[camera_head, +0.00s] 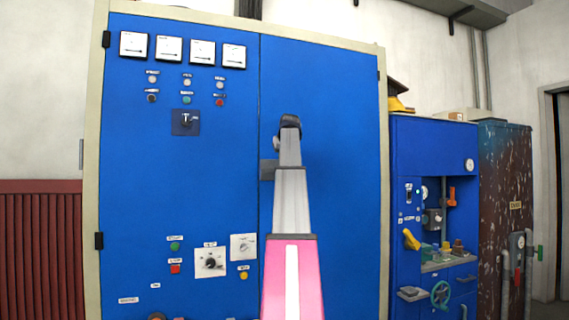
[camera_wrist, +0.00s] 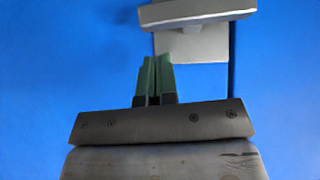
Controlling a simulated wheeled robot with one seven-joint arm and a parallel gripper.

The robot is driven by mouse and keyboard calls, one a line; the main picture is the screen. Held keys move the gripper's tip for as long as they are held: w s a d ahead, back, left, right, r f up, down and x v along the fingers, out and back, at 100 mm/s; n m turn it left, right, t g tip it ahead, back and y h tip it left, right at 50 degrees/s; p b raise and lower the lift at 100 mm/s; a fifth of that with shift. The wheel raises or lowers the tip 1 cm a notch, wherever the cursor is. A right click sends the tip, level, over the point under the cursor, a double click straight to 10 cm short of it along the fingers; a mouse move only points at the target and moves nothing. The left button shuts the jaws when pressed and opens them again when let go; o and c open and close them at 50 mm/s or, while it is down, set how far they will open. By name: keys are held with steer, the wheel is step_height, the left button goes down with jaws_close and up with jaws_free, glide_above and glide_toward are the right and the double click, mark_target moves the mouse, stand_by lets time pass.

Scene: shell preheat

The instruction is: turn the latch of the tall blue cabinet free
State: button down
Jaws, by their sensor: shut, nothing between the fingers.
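The tall blue cabinet (camera_head: 330,90) fills the middle of the head view, with two door panels and a seam between them. Its grey latch (camera_head: 267,170) sits at the seam, mostly hidden behind my arm. In the wrist view the latch shows as a grey bar (camera_wrist: 197,12) over a square plate (camera_wrist: 190,46). My gripper (camera_wrist: 154,58) has green fingers pressed together with nothing between them. In the picture, the fingertips lie just below and left of the plate; I cannot tell whether they touch it. In the head view the gripper's fingers are hidden behind the wrist.
The cabinet's left panel carries gauges (camera_head: 185,48), a black switch (camera_head: 185,122) and lower knobs (camera_head: 210,262). A smaller blue machine (camera_head: 430,150) and a rusty brown cabinet (camera_head: 505,160) stand to the right. A red ribbed panel (camera_head: 40,245) is at the left.

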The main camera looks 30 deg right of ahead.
steer(key=v, duration=1)
steer(key=shift+r, duration=0.5)
steer(key=shift+s, duration=0.1)
